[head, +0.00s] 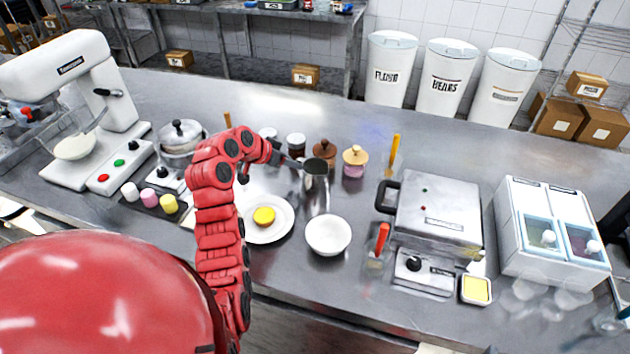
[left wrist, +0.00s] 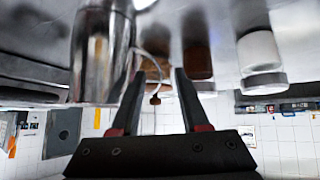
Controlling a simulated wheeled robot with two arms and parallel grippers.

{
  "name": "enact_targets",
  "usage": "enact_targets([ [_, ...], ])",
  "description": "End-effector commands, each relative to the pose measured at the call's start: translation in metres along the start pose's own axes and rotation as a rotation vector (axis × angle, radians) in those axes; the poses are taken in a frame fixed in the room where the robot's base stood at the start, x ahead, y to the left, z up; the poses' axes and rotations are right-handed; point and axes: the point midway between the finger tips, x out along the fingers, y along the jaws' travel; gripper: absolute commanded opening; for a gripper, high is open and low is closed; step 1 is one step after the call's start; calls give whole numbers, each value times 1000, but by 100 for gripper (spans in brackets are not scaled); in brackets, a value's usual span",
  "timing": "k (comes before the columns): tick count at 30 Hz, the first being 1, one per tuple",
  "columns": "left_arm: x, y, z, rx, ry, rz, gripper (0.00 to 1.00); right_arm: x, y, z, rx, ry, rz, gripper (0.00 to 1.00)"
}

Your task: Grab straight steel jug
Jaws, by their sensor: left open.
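The straight steel jug (head: 315,188) stands upright on the steel counter, behind the white bowl. In the left wrist view the jug (left wrist: 103,55) is a shiny cylinder at upper left, with a thin curved handle (left wrist: 160,62) on its right side. My left gripper (head: 290,163) is just left of the jug's upper part in the head view. In the left wrist view its two fingers (left wrist: 159,72) are spread. The handle appears near the fingertips, in line with the gap; I cannot tell whether it lies between them. My right gripper is not in view.
A white plate (head: 281,231) with a yellow-topped food item (head: 264,216) and a white bowl (head: 328,235) stand in front of the jug. Several jars, one being a pink jar (head: 355,162), stand behind. A press grill (head: 437,215) is at right, a lidded pot (head: 181,136) at left.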

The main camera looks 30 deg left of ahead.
Motion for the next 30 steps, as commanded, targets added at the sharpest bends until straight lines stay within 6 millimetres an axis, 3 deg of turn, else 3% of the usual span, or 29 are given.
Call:
enact_targets([
  [8,29,3,-2,-2,-5,5,45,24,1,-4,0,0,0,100],
  [13,49,2,0,-2,-2,2,45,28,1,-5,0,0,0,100],
  [22,54,1,1,0,0,0,45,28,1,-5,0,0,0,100],
  [30,54,1,1,0,0,0,0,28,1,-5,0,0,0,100],
])
